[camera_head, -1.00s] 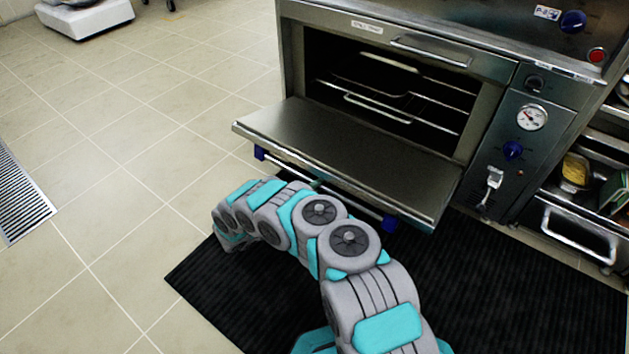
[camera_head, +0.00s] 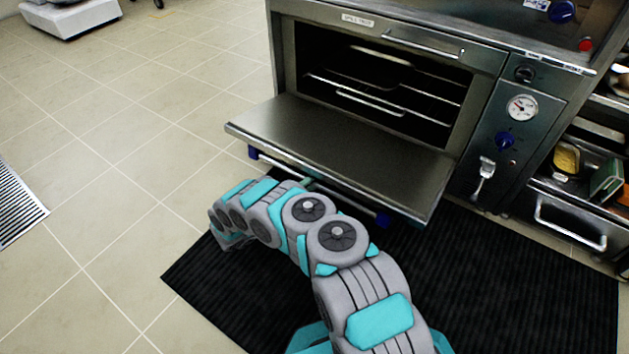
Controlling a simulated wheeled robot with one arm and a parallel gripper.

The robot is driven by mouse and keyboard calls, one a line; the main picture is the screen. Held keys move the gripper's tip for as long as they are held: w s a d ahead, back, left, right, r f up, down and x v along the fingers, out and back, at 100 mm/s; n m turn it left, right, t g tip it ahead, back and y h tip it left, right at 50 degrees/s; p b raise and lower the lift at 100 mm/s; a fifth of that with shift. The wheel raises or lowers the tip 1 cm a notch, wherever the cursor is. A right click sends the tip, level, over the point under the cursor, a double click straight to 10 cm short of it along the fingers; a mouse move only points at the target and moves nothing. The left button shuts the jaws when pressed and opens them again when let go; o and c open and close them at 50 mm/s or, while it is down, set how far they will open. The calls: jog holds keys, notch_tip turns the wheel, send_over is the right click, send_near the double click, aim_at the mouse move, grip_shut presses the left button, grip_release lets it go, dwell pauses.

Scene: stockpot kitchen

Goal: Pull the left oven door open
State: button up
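The oven door (camera_head: 345,148) is folded down and stands open, roughly level, in front of the dark oven cavity (camera_head: 375,85). Wire racks show inside the cavity. The door's bar handle (camera_head: 318,187), with blue end brackets, runs along the door's outer edge, low on the near side. My grey and teal arm reaches forward and left in front of the handle. The end of the arm is low at the left, near the floor mat. My gripper's fingers are hidden behind the arm links, so I cannot see whether they touch the handle.
A black ribbed mat (camera_head: 500,270) lies under the arm and in front of the oven. A control panel with a gauge (camera_head: 521,107) and a blue knob (camera_head: 504,141) is right of the cavity. A drawer (camera_head: 570,222) is at far right.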

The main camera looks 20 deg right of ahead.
jog(key=shift+a, duration=0.15)
jog(key=v, duration=0.7)
jog(key=shift+a, duration=0.2)
jog(key=shift+s+f, duration=0.1)
dwell(0.7)
